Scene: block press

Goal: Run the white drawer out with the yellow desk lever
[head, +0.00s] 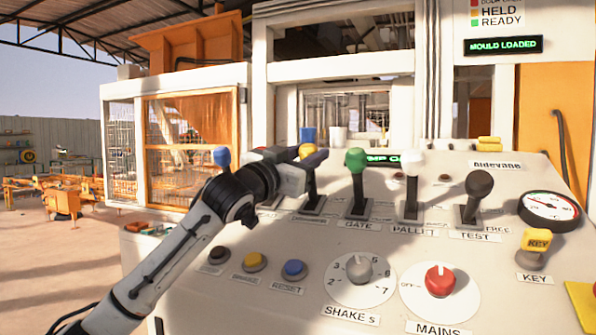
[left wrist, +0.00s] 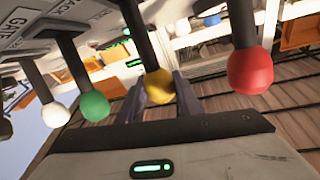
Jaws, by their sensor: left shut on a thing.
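The yellow desk lever (head: 306,150) stands on the sloping control desk, left of the green lever. Its round yellow knob (left wrist: 159,86) sits between the two fingers in the left wrist view. My left gripper (head: 312,158) reaches in from the left and is shut on this knob; it also shows in the left wrist view (left wrist: 160,98). In the head view the gripper hides part of the knob. I cannot make out the white drawer in either view. My right gripper is not in view.
Close beside the held lever are a green lever (head: 356,162) and a red lever (left wrist: 250,70). White (head: 413,165), black (head: 479,185) and blue (head: 221,156) levers also stand on the desk. A sign (head: 503,45) reads MOULD LOADED. Buttons and dials lie nearer.

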